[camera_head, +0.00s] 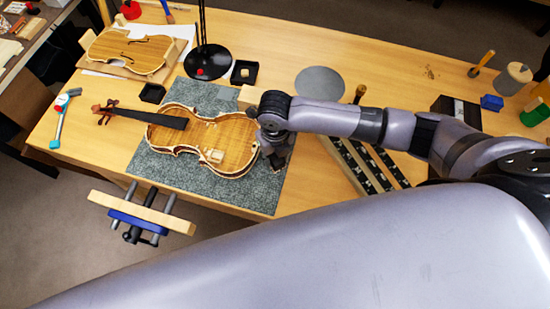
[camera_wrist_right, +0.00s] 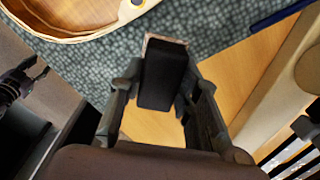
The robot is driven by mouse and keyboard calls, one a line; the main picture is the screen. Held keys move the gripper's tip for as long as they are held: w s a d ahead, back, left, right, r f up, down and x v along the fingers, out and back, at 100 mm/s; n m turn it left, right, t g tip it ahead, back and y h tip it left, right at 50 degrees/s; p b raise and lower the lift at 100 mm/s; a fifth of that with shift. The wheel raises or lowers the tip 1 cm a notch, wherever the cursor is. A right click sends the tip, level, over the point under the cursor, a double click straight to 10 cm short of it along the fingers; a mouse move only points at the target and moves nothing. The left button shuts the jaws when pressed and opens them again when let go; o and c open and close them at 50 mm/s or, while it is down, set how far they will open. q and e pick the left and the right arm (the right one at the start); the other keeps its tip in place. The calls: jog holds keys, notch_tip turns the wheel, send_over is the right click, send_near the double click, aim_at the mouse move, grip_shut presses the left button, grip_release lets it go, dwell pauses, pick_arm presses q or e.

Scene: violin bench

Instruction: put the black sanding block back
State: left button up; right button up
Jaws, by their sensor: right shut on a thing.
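The black sanding block (camera_wrist_right: 165,75) is held between the two fingers of my right gripper (camera_wrist_right: 160,92) in the right wrist view. It is a dark block with a thin pale edge at its far end. In the head view my right gripper (camera_head: 275,158) is over the right part of the grey-green mat (camera_head: 262,192), beside the lower end of the violin (camera_head: 215,142). The block is hard to make out there. Whether it touches the mat or bench cannot be told. My left gripper does not show in the head view.
A wooden rack with dark slots (camera_head: 352,163) lies right of my gripper, partly behind my arm. A pale wooden block (camera_head: 248,97) and small black trays (camera_head: 244,72) stand behind the violin. A grey disc (camera_head: 320,83) lies farther back. A vise (camera_head: 140,212) juts from the front edge.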

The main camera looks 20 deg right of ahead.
aim_at(275, 162)
jog(key=shift+f, duration=1.65)
jog(key=shift+f, duration=0.1)
jog(key=o, duration=1)
notch_tip(275, 162, up, 12)
jog(key=shift+r+b, duration=0.15)
jog(key=shift+b, duration=0.4)
jog(key=shift+s, duration=0.1)
